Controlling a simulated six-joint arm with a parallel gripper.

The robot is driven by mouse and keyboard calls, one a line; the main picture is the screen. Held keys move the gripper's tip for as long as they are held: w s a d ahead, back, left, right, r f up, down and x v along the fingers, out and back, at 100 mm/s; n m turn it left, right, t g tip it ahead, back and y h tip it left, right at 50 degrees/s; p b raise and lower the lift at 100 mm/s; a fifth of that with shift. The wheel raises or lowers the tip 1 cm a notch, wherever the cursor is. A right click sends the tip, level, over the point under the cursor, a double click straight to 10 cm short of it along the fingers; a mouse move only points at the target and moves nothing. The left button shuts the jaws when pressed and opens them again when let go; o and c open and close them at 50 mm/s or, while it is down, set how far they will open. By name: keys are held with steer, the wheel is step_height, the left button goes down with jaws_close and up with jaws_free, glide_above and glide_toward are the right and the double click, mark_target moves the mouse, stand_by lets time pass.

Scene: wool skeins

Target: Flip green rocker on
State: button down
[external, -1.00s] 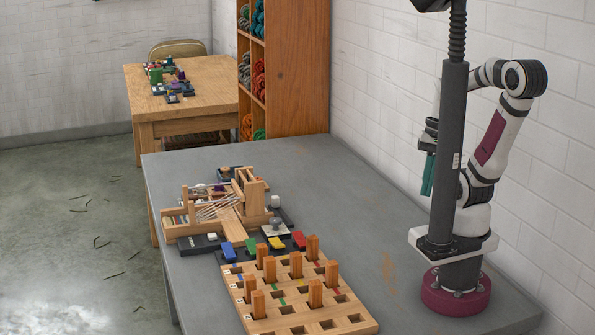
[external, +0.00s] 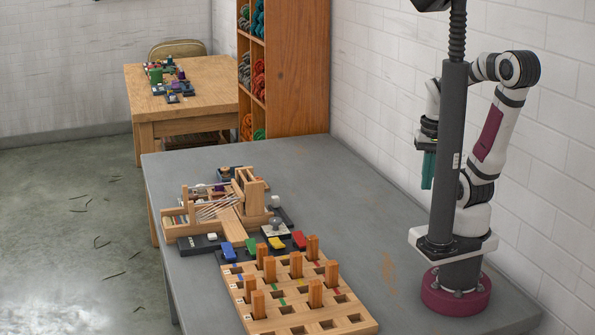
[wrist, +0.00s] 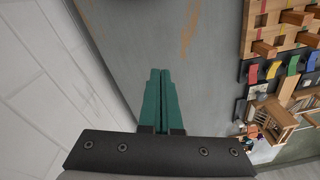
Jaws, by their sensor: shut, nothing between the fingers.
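The green rocker (external: 251,246) is in a row of coloured rockers at the back edge of the wooden peg board, between the blue rocker (external: 228,251) and the yellow rocker (external: 276,243). It also shows small at the right of the wrist view (wrist: 293,65). Its exact tilt is too small to tell. My gripper (external: 427,188) hangs with its teal fingers pointing down, high at the right by the wall and far from the rockers. In the wrist view the fingers (wrist: 160,71) are together, with nothing between them.
The wooden board (external: 262,325) with several upright pegs stands in front of the rockers. A wooden loom-like frame (external: 250,190) stands behind them. A red rocker (external: 299,240) ends the row. The grey table (external: 330,190) is clear between these and my arm. A white wall is close at right.

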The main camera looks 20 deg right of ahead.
steer(key=w+a+n+t, duration=0.3)
steer(key=w+n, duration=0.2)
steer(key=w, duration=0.5)
steer(key=w+a+n+t, duration=0.3)
steer(key=w+n, duration=0.2)
steer(key=w, duration=0.5)
steer(key=s+a+f+n+g+y, duration=0.1)
steer(key=a+f+n+y, duration=0.1)
steer(key=a, duration=0.6)
steer(key=s+a+f+n+g+y, duration=0.1)
steer(key=s+a+f+n+y, duration=0.1)
steer(key=a+n+y, duration=0.2)
steer(key=s+a+f+n+g+y, duration=0.1)
steer(key=a+f+n+g+y, duration=0.1)
steer(key=a+n, duration=0.5)
steer(key=a+f+y, duration=0.1)
steer(key=a, duration=0.4)
steer(key=shift+s+a, duration=0.15)
steer(key=shift+s, duration=0.1)
